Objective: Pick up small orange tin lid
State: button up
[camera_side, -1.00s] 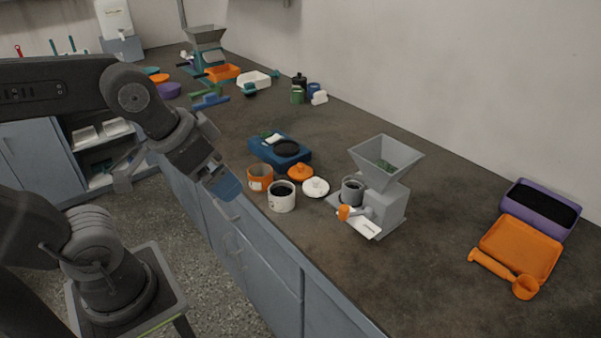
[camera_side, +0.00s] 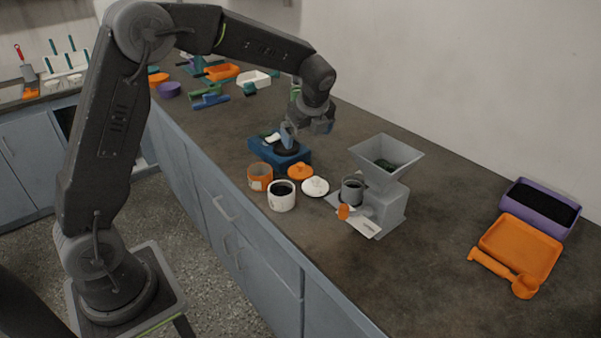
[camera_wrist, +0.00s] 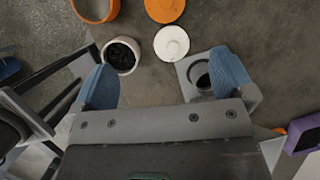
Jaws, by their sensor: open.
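The small orange tin lid (camera_side: 300,171) lies flat on the counter, between the orange tin (camera_side: 260,176) and the white lid (camera_side: 315,187). In the wrist view the orange lid (camera_wrist: 165,8) is at the top edge, partly cut off, with the white lid (camera_wrist: 171,43) just below it. My gripper (camera_side: 303,130) is above the counter, near the blue scale, apart from the lid. In the wrist view its two blue fingertips (camera_wrist: 166,82) are spread wide with nothing between them but bare counter.
A white tin with dark contents (camera_side: 281,196) stands beside the orange tin. The blue scale (camera_side: 264,151) is behind the lid. A grey grinder with hopper (camera_side: 385,200) stands to the right. An orange tray (camera_side: 520,247) and purple tray (camera_side: 541,205) lie far right.

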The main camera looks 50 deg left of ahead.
aim_at(301, 165)
jog(key=shift+m, duration=0.7)
jog(key=x, duration=1.1)
jog(key=w+x, duration=0.1)
jog(key=x, duration=0.4)
jog(key=shift+a, duration=0.25)
jog(key=c, duration=0.9)
